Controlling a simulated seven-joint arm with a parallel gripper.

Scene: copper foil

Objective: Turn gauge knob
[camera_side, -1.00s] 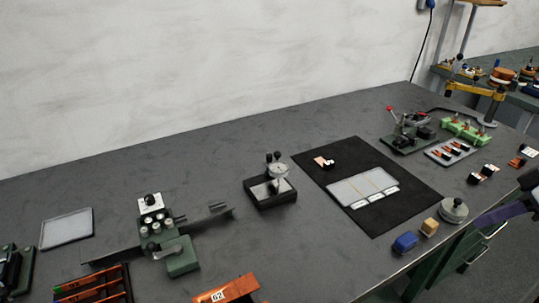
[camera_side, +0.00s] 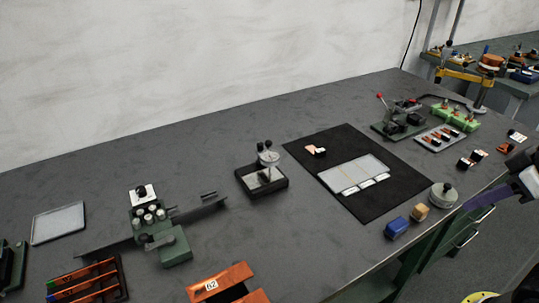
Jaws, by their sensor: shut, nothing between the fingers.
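A small gauge (camera_side: 268,158) with a round pale dial stands on a dark square base (camera_side: 263,183) near the middle of the bench. Small dark round knobs (camera_side: 264,146) show at its top; which way they are turned is too small to tell. My gripper (camera_side: 468,206) comes in from the right edge, with a slim purple end and a black and white body partly cut off by the frame. It looks shut and empty. It is near the bench's front edge, far to the right of the gauge and not touching it.
A black mat (camera_side: 375,207) lies right of the gauge. A green fixture (camera_side: 175,246) stands to the left.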

